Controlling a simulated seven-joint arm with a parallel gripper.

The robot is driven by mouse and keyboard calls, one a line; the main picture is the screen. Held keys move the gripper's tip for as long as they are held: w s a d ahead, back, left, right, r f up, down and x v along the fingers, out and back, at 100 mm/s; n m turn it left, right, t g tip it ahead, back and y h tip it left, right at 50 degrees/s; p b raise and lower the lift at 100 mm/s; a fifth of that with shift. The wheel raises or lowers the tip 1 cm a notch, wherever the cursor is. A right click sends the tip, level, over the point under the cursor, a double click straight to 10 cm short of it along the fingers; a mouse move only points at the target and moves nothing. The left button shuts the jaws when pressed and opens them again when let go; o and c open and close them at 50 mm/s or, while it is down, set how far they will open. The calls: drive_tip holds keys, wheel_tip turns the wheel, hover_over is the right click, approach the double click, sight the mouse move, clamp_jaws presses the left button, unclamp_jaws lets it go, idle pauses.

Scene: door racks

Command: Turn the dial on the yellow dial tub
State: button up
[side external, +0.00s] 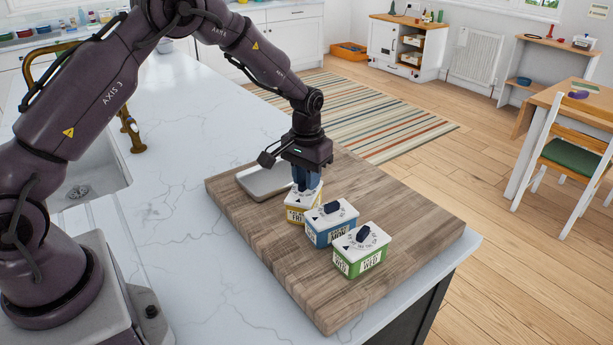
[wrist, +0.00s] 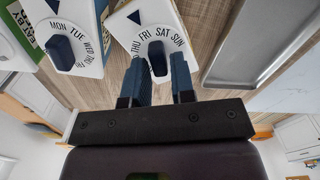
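The yellow dial tub (side external: 296,214) is the farthest of three tubs in a row on a wooden board, with a white lid and a day label on its front. Its dark blue dial (wrist: 157,58) shows in the wrist view, ringed by day names including THU, FRI, SAT and SUN; a black triangle is printed on the lid. My gripper (side external: 307,180) points down over this lid. In the wrist view my gripper (wrist: 158,68) is open, one finger each side of the dial, with small gaps visible. In the side view the fingers hide the dial.
A blue dial tub (side external: 329,230) stands close beside the yellow one, and a green dial tub (side external: 360,262) is nearest the board's right side. A grey metal tray (side external: 262,183) lies behind the yellow tub. The wooden board (side external: 270,245) is bare at front left.

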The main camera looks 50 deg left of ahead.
sight(297, 193)
drive_tip(key=shift+o, duration=1.2)
wheel_tip(297, 193, up, 13)
drive_tip(key=shift+f, duration=0.1)
drive_tip(key=s+d+r+m+t, duration=0.1)
drive_tip(key=s+d+r+t, duration=0.1)
drive_tip(key=s, duration=0.7)
drive_tip(key=s+d+r+m+t, duration=0.1)
drive_tip(key=s+d+r, duration=0.1)
drive_tip(key=s+r, duration=0.3)
drive_tip(key=s+d+r+m+t, duration=0.1)
drive_tip(key=s+r, duration=0.3)
drive_tip(key=s, duration=0.9)
drive_tip(key=shift+s+d+t, duration=0.15)
drive_tip(key=shift+d+t, duration=0.4)
drive_tip(key=shift+t, duration=0.25)
drive_tip(key=shift+o, duration=0.4)
drive_tip(key=shift+r, duration=0.1)
